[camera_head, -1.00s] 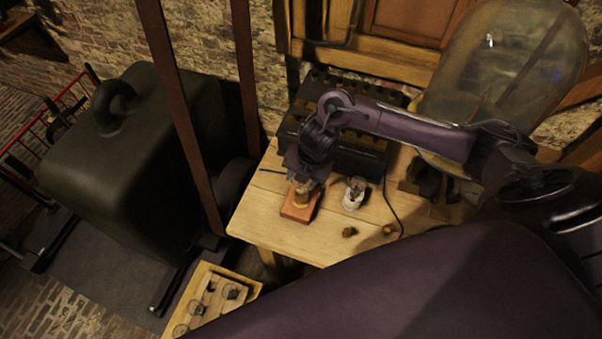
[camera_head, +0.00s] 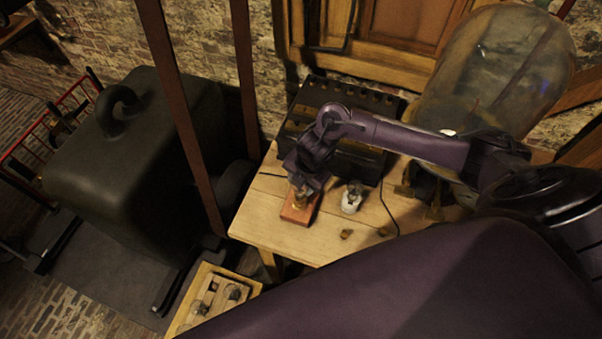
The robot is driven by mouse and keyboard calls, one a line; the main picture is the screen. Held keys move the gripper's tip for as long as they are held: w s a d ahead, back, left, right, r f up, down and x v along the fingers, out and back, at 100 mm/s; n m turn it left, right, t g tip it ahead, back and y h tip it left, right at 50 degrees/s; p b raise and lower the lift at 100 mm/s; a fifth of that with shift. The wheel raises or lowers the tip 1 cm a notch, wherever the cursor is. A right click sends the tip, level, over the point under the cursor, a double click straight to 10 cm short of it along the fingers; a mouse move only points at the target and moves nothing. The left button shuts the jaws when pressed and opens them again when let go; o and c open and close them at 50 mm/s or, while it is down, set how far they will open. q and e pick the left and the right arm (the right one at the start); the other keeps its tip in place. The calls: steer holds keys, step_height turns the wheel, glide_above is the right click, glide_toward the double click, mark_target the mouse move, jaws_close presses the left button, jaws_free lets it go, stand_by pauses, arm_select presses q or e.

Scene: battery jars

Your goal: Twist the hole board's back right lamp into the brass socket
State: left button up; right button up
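The brass socket (camera_head: 299,203) stands on a reddish wooden block (camera_head: 296,216) near the table's left front. My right gripper (camera_head: 301,188) points down right over it, its fingers at or just above the brass. The fingers are small and dark, and I cannot tell whether they are closed on a lamp there. The hole board (camera_head: 210,286) lies low at the bottom left, below table height. Clear lamps, one at its right (camera_head: 233,292) and one further left (camera_head: 200,307), stand in it. My own body hides its front right part. My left gripper is not in view.
A white socket with a glass lamp (camera_head: 351,198) stands right of the block on the wooden table (camera_head: 265,232). Small brown pieces (camera_head: 346,234) and a dark cable lie nearby. A dark battery case (camera_head: 350,155) is behind, and a big glass vessel (camera_head: 500,70) at the right.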

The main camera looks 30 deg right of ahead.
steer(key=shift+s+m+p, duration=0.15)
steer(key=shift+m+p, duration=0.7)
steer(key=shift+m, duration=0.05)
steer(key=shift+m+h, duration=0.5)
steer(key=shift+m, duration=0.9)
steer(key=shift+s+f+m, duration=0.1)
steer(key=shift+m, duration=0.7)
steer(key=m+h, duration=0.1)
steer(key=m, duration=0.3)
steer(key=o, duration=1.2)
steer(key=shift+d, duration=0.1)
steer(key=shift+c, duration=0.2)
